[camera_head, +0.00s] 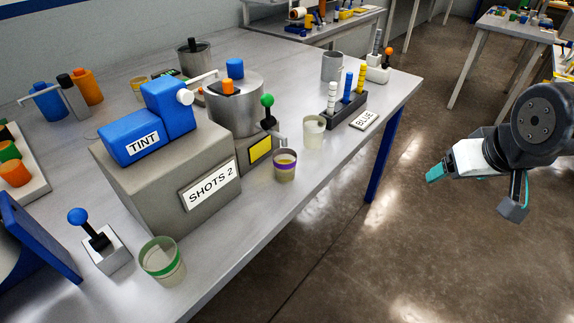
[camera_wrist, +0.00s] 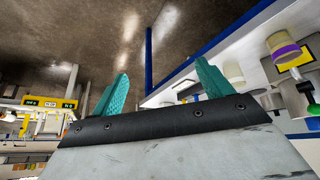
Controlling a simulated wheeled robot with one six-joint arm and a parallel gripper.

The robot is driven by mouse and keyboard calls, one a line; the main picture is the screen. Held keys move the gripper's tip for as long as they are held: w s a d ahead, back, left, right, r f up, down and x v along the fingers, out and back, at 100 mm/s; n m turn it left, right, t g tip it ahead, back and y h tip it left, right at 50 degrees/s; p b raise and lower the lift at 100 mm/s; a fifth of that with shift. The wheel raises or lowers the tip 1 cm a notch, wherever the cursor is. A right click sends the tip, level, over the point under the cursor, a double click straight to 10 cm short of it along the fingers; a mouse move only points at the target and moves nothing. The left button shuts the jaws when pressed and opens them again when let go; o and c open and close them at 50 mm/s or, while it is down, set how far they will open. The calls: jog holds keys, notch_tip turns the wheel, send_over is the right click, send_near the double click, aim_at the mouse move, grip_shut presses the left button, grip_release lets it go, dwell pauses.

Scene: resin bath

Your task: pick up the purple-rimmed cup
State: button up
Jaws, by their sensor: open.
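The purple-rimmed cup (camera_head: 285,165) stands upright on the grey table near its front edge, in front of a yellow-panelled block. It holds something yellowish. In the wrist view the purple-rimmed cup (camera_wrist: 284,48) shows at the upper right, beyond the fingers. My gripper (camera_head: 478,187) is open and empty over the floor, to the right of the table and well apart from the cup. Its two teal fingers also show spread in the wrist view (camera_wrist: 160,88).
A green-rimmed cup (camera_head: 163,262) and a pale cup (camera_head: 314,131) stand along the same front edge. The SHOTS 2 machine (camera_head: 165,175) and a green-knobbed lever (camera_head: 267,108) stand behind. The floor (camera_head: 400,250) between my gripper and the table is clear.

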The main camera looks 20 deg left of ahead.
jog(key=w+a+f+n+t+y, duration=0.2)
jog(key=w+a+f, duration=0.3)
jog(key=a, duration=0.5)
jog(key=n+y, duration=0.5)
jog(key=y, duration=0.2)
send_near(291, 164)
jog(key=shift+t, duration=0.3)
jog(key=x, duration=0.3)
jog(key=f+x, duration=0.1)
jog(key=x, duration=0.2)
jog(key=shift+d, duration=0.15)
jog(key=x, duration=0.7)
jog(key=shift+a, duration=0.25)
jog(key=shift+r, duration=0.1)
jog(key=c, duration=1.1)
